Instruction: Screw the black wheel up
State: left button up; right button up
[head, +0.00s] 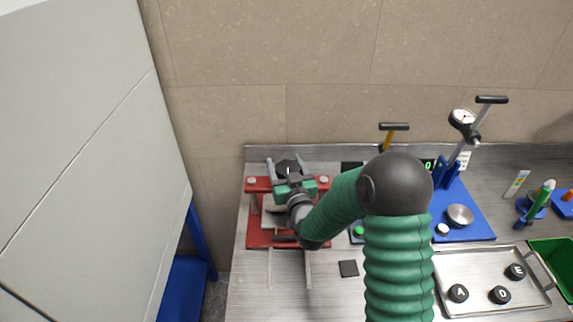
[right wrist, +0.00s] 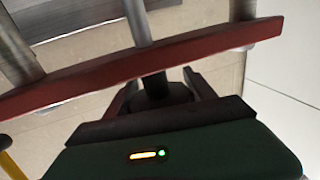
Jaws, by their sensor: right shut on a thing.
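The red press (head: 258,184) stands on the metal table at the left, under my green right arm. The black wheel (head: 287,167) is at its top, partly hidden by my right gripper (head: 289,177). In the right wrist view, the black wheel (right wrist: 162,96) sits between the two dark fingers, which are shut on it. A grey screw (right wrist: 140,22) runs from the wheel side past the red crossbar (right wrist: 150,62) of the press. My left gripper is not in view.
A green bin (head: 552,262) is at the right edge. A wall rises close behind the press.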

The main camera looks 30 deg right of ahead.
jog(key=shift+f+h, duration=0.2)
jog(key=shift+h, duration=0.1)
jog(key=shift+m+g+h+b, duration=0.3)
jog(key=shift+m+h+b, duration=0.1)
jog(key=shift+m+b, duration=0.1)
jog(key=shift+m+g+h, duration=0.3)
jog(key=shift+m+h, duration=0.1)
jog(key=shift+h, duration=0.2)
jog(key=shift+s+d+m+g+h+b, duration=0.2)
jog(key=shift+d+m+g+h+b, duration=0.25)
jog(key=shift+m+h, duration=0.35)
jog(key=shift+a, duration=0.1)
jog(key=o, duration=1.1)
jog(key=shift+c, duration=0.2)
jog(key=o, duration=0.3)
jog(key=shift+w, duration=0.15)
